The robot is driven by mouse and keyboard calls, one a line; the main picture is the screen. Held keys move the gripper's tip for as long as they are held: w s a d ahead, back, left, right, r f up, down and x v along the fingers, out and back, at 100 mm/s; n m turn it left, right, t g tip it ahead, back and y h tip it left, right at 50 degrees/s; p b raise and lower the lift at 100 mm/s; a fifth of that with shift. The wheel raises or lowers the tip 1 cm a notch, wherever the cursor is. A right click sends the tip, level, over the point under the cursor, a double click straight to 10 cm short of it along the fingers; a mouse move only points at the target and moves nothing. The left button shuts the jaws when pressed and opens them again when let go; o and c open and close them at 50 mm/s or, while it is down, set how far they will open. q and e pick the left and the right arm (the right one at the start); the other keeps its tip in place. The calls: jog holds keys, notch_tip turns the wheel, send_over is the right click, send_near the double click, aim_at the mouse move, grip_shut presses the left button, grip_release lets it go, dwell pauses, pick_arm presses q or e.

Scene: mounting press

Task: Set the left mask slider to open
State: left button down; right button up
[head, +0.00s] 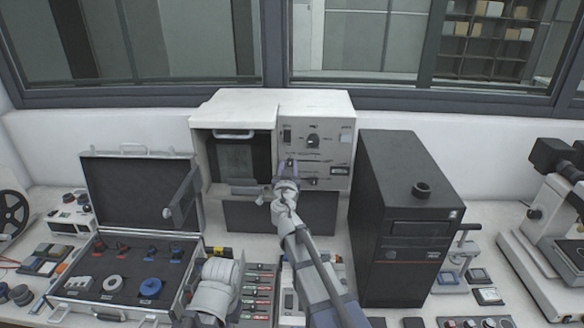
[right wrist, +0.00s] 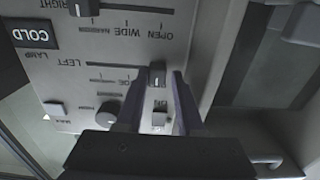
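The mounting press (head: 232,108) is a pale box with a control panel (head: 318,130) on its right side. My right gripper (head: 287,170) is at the panel's lower left. In the right wrist view the panel is upside down, and the gripper (right wrist: 160,80) is open around the left mask slider's small knob (right wrist: 157,76). The knob is at the OPEN end of its slot, beyond WIDE; the fingers partly hide the lettering. I cannot tell whether a finger touches it. The right mask slider's knob (right wrist: 78,9) is at its slot's opposite end. My left arm's pale wrist (head: 217,275) shows low; its fingertips are not clear.
An open tool case (head: 135,200) stands left of the press. A tall black unit (head: 400,200) stands close on the right, and a microscope (head: 550,210) is at the far right. Small parts fill much of the bench front.

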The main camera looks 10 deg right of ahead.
jog(key=shift+o, duration=1.4)
jog(key=shift+a, duration=0.15)
jog(key=shift+o, duration=0.3)
